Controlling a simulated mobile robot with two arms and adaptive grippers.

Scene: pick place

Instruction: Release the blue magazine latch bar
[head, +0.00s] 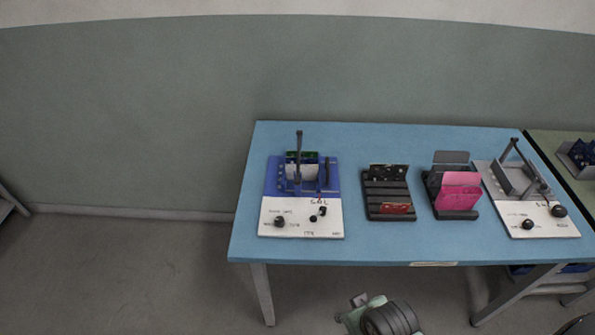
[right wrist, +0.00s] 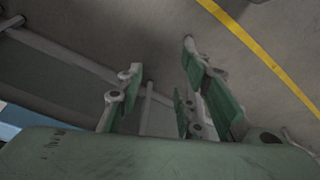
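The blue magazine (head: 272,178) is a blue fixture with a white labelled front plate, at the left of the blue table in the head view. A dark latch bar (head: 298,150) stands upright on it, in front of a green-edged board and a white card. Whether the bar is latched is too small to tell. My right gripper (right wrist: 165,90) is open and empty in the right wrist view, its green-padded fingers apart over bare floor. Part of my right arm shows below the table's front edge in the head view. My left gripper is not in view.
The blue table (head: 350,250) also bears a dark slotted rack (head: 390,202), a holder with pink cards (head: 459,190) and a grey fixture (head: 530,205). A green table (head: 575,185) with a bin adjoins on the right. The front strip of the blue table is clear.

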